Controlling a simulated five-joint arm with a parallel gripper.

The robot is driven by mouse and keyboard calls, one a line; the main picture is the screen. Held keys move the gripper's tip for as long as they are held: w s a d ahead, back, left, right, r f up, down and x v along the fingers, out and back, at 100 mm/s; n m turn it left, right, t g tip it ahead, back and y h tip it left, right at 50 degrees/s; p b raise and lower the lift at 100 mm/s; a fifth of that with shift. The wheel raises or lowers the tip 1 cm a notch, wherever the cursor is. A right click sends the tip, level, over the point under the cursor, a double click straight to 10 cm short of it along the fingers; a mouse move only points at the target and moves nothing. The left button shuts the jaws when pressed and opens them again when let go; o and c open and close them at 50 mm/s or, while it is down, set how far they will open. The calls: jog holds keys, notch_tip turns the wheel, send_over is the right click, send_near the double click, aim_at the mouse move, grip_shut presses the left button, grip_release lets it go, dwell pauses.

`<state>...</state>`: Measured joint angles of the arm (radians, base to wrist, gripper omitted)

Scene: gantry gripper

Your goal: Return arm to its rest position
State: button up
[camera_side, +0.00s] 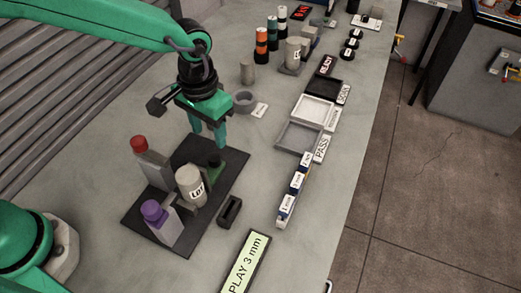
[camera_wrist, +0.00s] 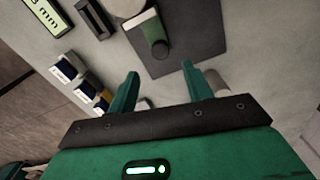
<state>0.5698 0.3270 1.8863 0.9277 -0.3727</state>
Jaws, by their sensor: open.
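My gripper (camera_side: 208,133) is green and points down above the far edge of a dark mat (camera_side: 206,237). In the wrist view my gripper (camera_wrist: 162,88) has its two fingers apart, with nothing held between them. The green arm reaches in from the upper left of the side view. On the mat stand a red-topped grey block (camera_side: 152,165), a purple-topped grey block (camera_side: 161,222), a pale cylinder marked LOT (camera_side: 190,186) and a dark green piece (camera_side: 215,168). The green piece also shows ahead of the fingers in the wrist view (camera_wrist: 150,32).
A small black holder (camera_side: 229,211) and a display (camera_side: 246,262) reading "PLAY 3 mm" lie in front. Labelled blocks (camera_side: 294,190) and trays (camera_side: 298,138), one by a PASS label, line the right.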

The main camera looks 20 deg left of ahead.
dwell(0.3)
jog(key=s+a+r+t, duration=0.2)
jog(key=s+a+r, duration=0.2)
jog(key=a, duration=0.3)
jog(key=s+a+r+n+t, duration=0.1)
jog(key=s+a+r, duration=0.3)
jog(key=a, duration=0.4)
jog(key=s+a+r+n+t, duration=0.1)
jog(key=s+a+r, duration=0.3)
jog(key=a, duration=0.4)
jog(key=shift+s+r+t, duration=0.4)
jog(key=shift+s+t, duration=0.35)
jog(key=shift+t, duration=0.05)
